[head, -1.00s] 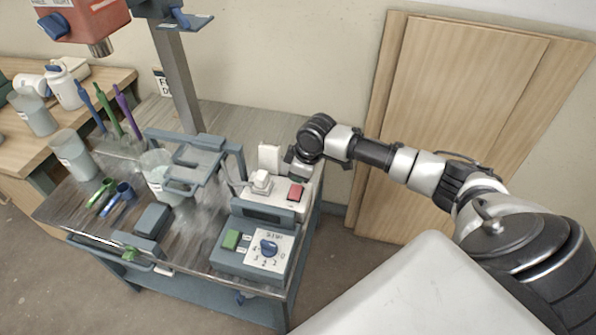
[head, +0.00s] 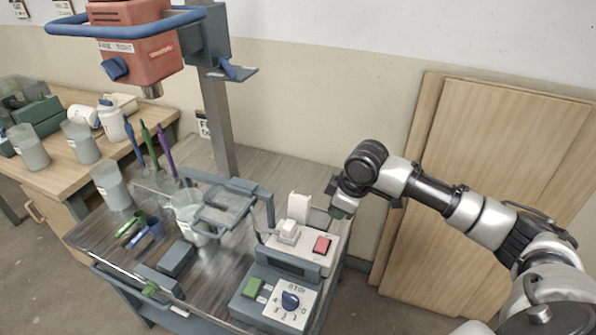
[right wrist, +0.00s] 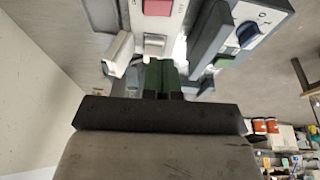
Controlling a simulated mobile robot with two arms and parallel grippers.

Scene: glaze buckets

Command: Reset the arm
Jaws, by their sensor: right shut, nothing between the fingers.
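My right arm comes in from the right in the head view. Its gripper (head: 339,211) is by the right back edge of the machine table, just right of the white switch box (head: 328,261) with the red button (head: 322,245). In the right wrist view the green fingertips (right wrist: 161,76) are together and empty, pointing at the white switch box (right wrist: 178,20). The red button (right wrist: 158,7) shows at the top there. I cannot tell whether the fingers touch the box. My left gripper is not in view.
A control panel with a blue dial (head: 290,300) and green button (head: 252,287) stands in front of the box. A grey guard frame (head: 232,205) and orange mixer head (head: 137,50) are to the left. Wooden boards (head: 490,190) lean on the wall behind my arm.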

